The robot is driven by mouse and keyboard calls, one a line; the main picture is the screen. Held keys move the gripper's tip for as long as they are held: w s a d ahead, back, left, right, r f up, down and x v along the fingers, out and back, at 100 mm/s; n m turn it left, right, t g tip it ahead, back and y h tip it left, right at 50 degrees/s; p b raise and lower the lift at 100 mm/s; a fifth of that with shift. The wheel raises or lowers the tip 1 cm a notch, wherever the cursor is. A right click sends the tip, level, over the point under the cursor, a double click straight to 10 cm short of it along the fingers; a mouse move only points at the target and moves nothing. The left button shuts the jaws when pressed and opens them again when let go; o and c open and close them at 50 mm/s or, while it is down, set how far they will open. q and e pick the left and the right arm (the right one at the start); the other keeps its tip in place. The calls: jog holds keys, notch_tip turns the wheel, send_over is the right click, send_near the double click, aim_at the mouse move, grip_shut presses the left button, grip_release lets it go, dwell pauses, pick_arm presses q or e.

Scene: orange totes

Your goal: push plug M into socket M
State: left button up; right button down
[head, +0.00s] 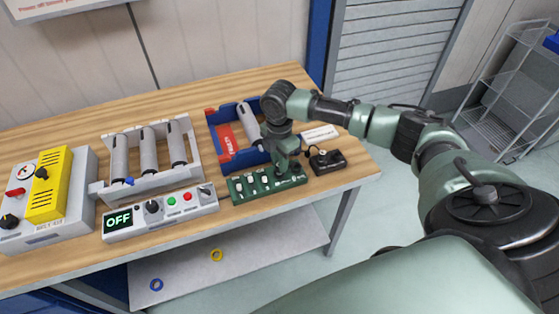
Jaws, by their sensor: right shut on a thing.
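A green board (262,191) with several small white parts standing on it lies near the table's front edge. My right gripper (288,170) points down over the right end of this board. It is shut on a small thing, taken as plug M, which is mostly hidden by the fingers. I cannot tell whether it touches the board or is in a socket. No letter M is readable, so I cannot tell which spot is socket M. My left gripper is not in view.
A black box (327,162) sits close to the right of the board. A blue-and-red bin (219,147) with a grey cylinder stands behind. A control panel reading OFF (160,213), a white rack (151,179) and a yellow device (49,185) stand left. Rings lie on the lower shelf (240,262).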

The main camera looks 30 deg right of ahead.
jog(key=shift+f, duration=0.1)
jog(key=c, duration=1.2)
grip_release()
jog(key=shift+w+r, duration=0.1)
jog(key=shift+r, duration=0.3)
notch_tip(320, 180, up, 7)
jog(key=shift+b, duration=0.95)
jog(key=shift+a+f, duration=0.1)
